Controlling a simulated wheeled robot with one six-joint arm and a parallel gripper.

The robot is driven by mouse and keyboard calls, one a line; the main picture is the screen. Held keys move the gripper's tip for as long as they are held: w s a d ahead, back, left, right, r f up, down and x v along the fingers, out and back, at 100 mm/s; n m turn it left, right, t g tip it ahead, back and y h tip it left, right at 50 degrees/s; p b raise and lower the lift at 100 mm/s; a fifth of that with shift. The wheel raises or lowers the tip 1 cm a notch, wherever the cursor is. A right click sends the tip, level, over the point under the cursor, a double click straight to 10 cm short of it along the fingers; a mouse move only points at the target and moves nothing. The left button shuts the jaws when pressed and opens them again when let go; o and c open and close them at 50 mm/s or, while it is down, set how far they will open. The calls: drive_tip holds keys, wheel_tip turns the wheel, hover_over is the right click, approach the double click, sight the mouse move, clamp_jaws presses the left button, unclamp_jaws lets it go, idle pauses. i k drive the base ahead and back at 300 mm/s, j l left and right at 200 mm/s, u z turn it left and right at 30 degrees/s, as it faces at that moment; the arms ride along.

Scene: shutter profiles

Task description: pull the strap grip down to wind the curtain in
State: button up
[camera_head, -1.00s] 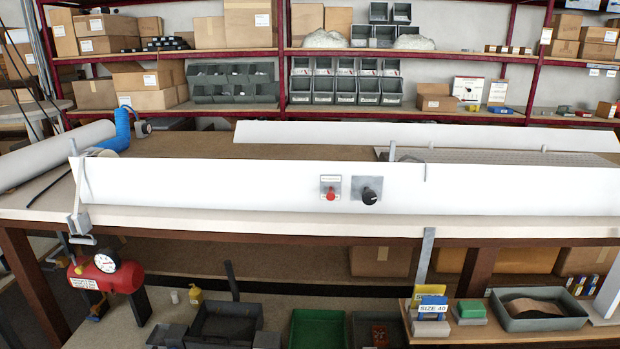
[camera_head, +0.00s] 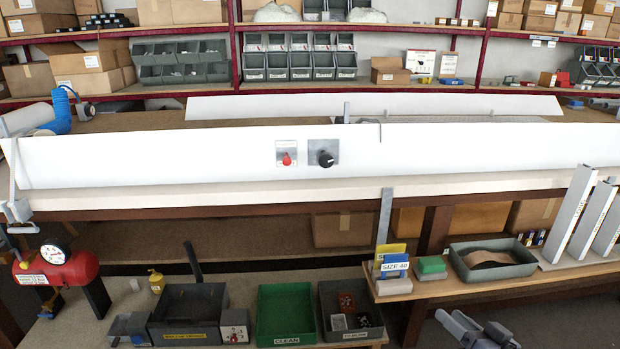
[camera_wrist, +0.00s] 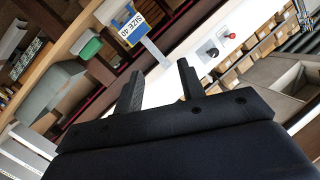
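A pale strap hangs at the far left end of the long white panel (camera_head: 200,160) in the head view. A light grey looped piece, which looks like the strap grip (camera_head: 18,211), is at its lower end, close to the left picture edge. It hangs in front of the bench edge. My gripper (camera_wrist: 160,68) shows in the wrist view with two dark fingers spread apart and nothing between them. It is well away from the strap grip, which I cannot make out in the wrist view. I cannot clearly identify the curtain.
A red tank with a gauge (camera_head: 58,267) stands below the strap grip. A green bin (camera_head: 287,312) and dark bins (camera_head: 190,310) stand on the low shelf. A black knob (camera_head: 326,158) and red button (camera_head: 287,159) are on the white panel. A SIZE 40 sign (camera_head: 395,266) stands right of centre.

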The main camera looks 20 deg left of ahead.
sight(36, 230)
drive_tip(key=j+u, duration=0.15)
drive_tip(key=u, duration=0.3)
drive_tip(key=i+j+u, duration=0.1)
drive_tip(key=u, duration=0.35)
drive_tip(key=j+u, duration=0.1)
drive_tip(key=u, duration=0.35)
drive_tip(key=i+j+u, duration=0.2)
drive_tip(key=i, duration=0.25)
drive_tip(key=i+j+u, duration=0.2)
drive_tip(key=i+j, duration=0.15)
drive_tip(key=i, duration=0.15)
drive_tip(key=i+j+u, duration=0.2)
drive_tip(key=i, duration=0.3)
drive_tip(key=i+u, duration=0.15)
drive_tip(key=i, duration=0.35)
